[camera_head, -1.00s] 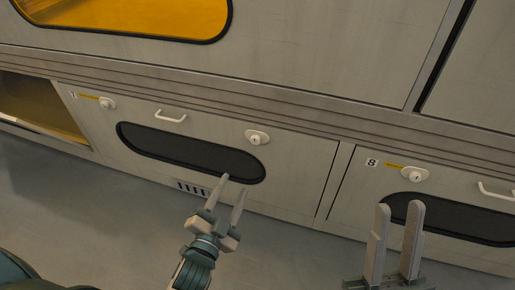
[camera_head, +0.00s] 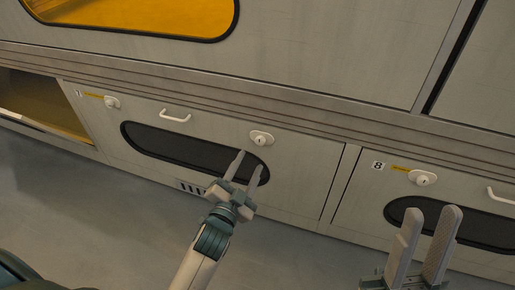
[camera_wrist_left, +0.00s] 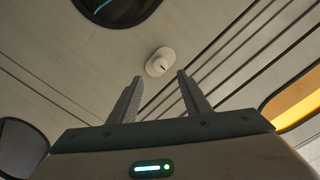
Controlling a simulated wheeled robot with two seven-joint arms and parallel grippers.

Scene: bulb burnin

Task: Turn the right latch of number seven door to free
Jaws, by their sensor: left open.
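The number seven door (camera_head: 290,175) is a grey panel with a dark oval window (camera_head: 165,148) and a white handle (camera_head: 175,116). Its right latch (camera_head: 261,139) is a white oval plate with a round knob, right of the handle. It also shows in the left wrist view (camera_wrist_left: 159,62), ahead of and between the fingers, apart from them. Its left latch (camera_head: 112,102) sits beside a yellow strip. My left gripper (camera_head: 248,162) is open and empty, just below the right latch. My right gripper (camera_head: 430,222) has two fingers apart, empty, in front of the number eight door.
The number eight door (camera_head: 345,215) adjoins on the right, with its own white latch (camera_head: 422,177) and handle (camera_head: 500,194). An open bay (camera_head: 40,100) lies at the left. A ridged ledge (camera_head: 250,100) runs above the doors. The grey floor (camera_head: 90,220) below is clear.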

